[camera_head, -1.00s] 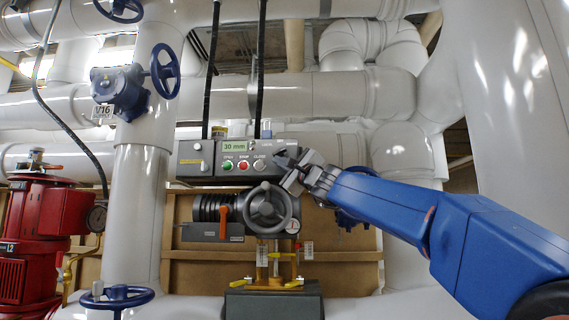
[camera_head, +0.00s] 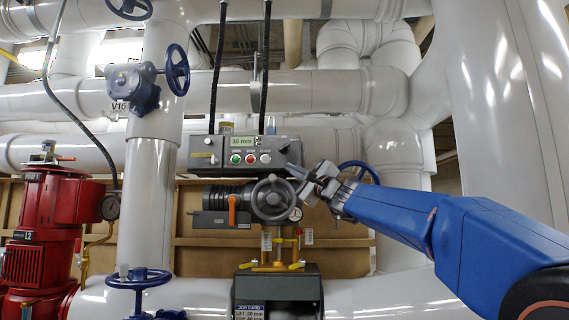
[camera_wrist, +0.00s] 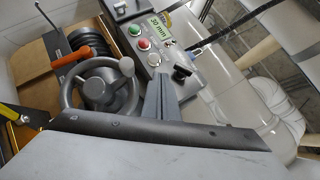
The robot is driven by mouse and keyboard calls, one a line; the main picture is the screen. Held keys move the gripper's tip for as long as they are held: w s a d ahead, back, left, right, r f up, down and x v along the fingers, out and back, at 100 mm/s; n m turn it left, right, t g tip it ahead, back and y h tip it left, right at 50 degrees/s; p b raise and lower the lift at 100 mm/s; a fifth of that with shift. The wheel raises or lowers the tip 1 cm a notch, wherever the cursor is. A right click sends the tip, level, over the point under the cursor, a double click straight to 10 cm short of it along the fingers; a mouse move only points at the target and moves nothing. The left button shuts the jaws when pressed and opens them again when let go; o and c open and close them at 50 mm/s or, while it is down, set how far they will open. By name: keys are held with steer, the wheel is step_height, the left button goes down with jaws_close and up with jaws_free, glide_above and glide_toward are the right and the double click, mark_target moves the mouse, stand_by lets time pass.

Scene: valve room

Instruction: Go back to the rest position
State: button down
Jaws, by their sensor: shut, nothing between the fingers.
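My gripper (camera_head: 308,182) is shut and empty at the end of my blue arm, which reaches in from the lower right in the head view. The fingertips lie just right of the grey handwheel (camera_head: 271,198) and below the control box (camera_head: 245,152), whose green display reads 30 mm. In the wrist view my closed fingers (camera_wrist: 160,100) stand beside the handwheel (camera_wrist: 103,88) and below the buttons. I cannot tell whether they touch anything. The control box (camera_wrist: 160,47) shows green, red and white buttons and a black knob there.
An orange-handled lever (camera_head: 232,210) sits left of the handwheel. A red pump (camera_head: 45,225) stands at the left. Blue valve wheels show at the left, including one at V16 (camera_head: 176,67). Large white pipes (camera_head: 500,100) fill the right and back. A job card (camera_head: 250,311) is low centre.

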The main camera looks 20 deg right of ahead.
steer(key=shift+s+d+f, duration=0.1)
steer(key=shift+s+f, duration=0.15)
steer(key=shift+s, duration=0.1)
steer(key=s+a+f+n+g, duration=0.35)
steer(key=s+f, duration=0.35)
steer(key=f, duration=0.4)
steer(key=s+a+f+n+g, duration=0.4)
steer(key=s+f, duration=0.3)
steer(key=f, duration=0.4)
steer(key=s+a+f+n+g, duration=0.3)
steer(key=s+f+n, duration=0.3)
steer(key=f, duration=0.5)
steer(key=s+d+f+n+g+h, duration=0.2)
steer(key=s+d+f, duration=0.2)
steer(key=s+f, duration=0.4)
steer(key=s+d+f+n+g+h, duration=0.2)
steer(key=s+f, duration=0.6)
steer(key=f, duration=0.4)
steer(key=s+d+f+n+g+h, duration=0.2)
steer(key=s+d+f+h, duration=0.2)
steer(key=f, duration=0.7)
steer(key=s+d, duration=0.2)
steer(key=s, duration=0.2)
steer(key=shift+s+d, duration=0.15)
steer(key=shift+s, duration=0.05)
